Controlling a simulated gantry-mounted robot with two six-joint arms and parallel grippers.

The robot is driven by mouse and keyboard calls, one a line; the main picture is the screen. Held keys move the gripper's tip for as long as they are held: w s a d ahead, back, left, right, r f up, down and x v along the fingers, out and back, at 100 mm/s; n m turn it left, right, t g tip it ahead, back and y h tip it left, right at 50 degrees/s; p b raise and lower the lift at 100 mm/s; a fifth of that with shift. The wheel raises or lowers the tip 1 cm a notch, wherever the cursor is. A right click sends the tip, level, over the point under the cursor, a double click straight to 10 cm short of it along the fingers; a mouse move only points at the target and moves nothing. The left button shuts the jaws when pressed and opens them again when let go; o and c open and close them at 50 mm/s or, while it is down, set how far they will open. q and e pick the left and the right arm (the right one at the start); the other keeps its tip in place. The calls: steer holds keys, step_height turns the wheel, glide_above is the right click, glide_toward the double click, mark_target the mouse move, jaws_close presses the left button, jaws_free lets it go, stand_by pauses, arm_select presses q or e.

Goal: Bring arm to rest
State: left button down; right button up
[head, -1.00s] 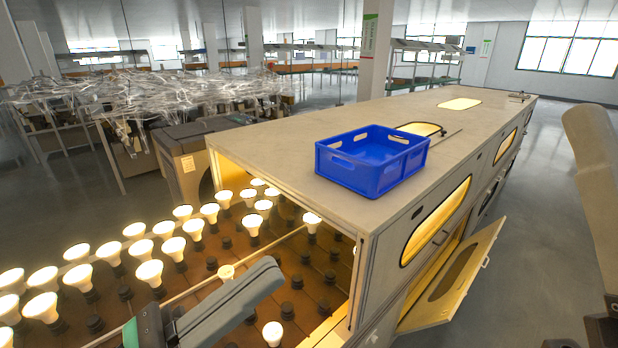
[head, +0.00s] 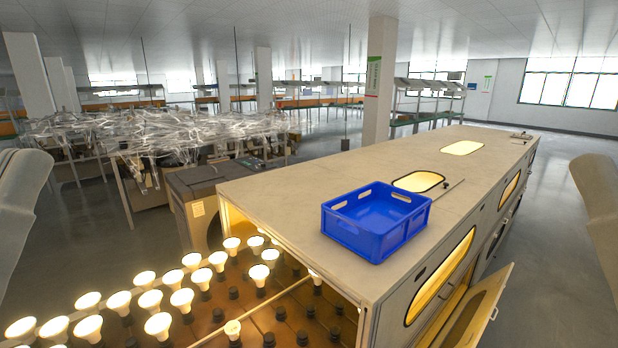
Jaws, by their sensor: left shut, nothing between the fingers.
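My left arm (head: 20,212) shows only as a beige link at the left edge, raised clear of the bulbs. Its gripper fingers do not show. My right arm (head: 601,212) shows as a beige link at the right edge, and its gripper is also out of the picture. Lit bulbs (head: 158,325) stand upright in several rows at the lower left, in front of the open end of the burn-in cabinet (head: 290,215). Several black sockets (head: 280,341) near the cabinet mouth are empty.
A blue crate (head: 372,238) sits on the cabinet top, and it looks empty. A cabinet side door (head: 488,310) hangs open at the lower right. A table (head: 130,180) piled with clear tangled material stands behind at the left. Much of the cabinet top is bare.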

step_height(320, 180, up, 21)
steer(key=p, duration=1.7)
steer(key=shift+f, duration=0.2)
